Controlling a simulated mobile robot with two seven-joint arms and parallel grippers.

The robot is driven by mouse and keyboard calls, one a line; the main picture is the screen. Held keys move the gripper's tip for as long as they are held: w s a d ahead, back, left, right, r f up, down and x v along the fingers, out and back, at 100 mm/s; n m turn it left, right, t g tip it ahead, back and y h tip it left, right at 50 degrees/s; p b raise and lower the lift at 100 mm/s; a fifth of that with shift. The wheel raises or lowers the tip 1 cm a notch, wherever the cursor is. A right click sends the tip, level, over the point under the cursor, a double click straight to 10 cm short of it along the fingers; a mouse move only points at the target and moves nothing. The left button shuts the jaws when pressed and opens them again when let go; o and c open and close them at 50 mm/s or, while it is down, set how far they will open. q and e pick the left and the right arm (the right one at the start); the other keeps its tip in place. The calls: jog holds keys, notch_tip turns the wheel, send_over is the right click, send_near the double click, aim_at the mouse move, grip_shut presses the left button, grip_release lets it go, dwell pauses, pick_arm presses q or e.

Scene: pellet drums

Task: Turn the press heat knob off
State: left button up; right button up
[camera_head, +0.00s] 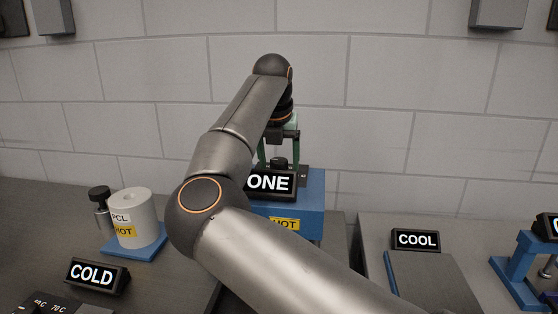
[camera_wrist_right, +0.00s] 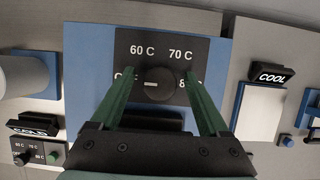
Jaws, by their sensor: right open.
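The press heat knob (camera_wrist_right: 155,86) is a round dark knob on a black dial plate (camera_wrist_right: 183,62) marked 60 C and 70 C, with OFF and 80 partly covered by my fingers. A short white mark on the knob lies about level, left of its middle; its exact setting is hard to tell. In the head view the knob (camera_head: 279,162) sits on top of the blue press (camera_head: 307,191). My right gripper (camera_wrist_right: 160,74) is open, its green fingers on either side of the knob with gaps visible. It also shows in the head view (camera_head: 279,158). My left gripper is out of view.
A sign reading "ONE" (camera_head: 270,182) stands before the knob, partly hidden by my arm. At left are a white PCL drum (camera_head: 140,214), a COLD sign (camera_head: 97,275) and a second dial panel (camera_head: 45,304). A COOL sign (camera_head: 416,240) and blue stand (camera_head: 509,271) are at right.

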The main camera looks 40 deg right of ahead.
jog(key=v, duration=1.2)
jog(key=shift+r, duration=0.2)
jog(key=shift+s+a, duration=0.1)
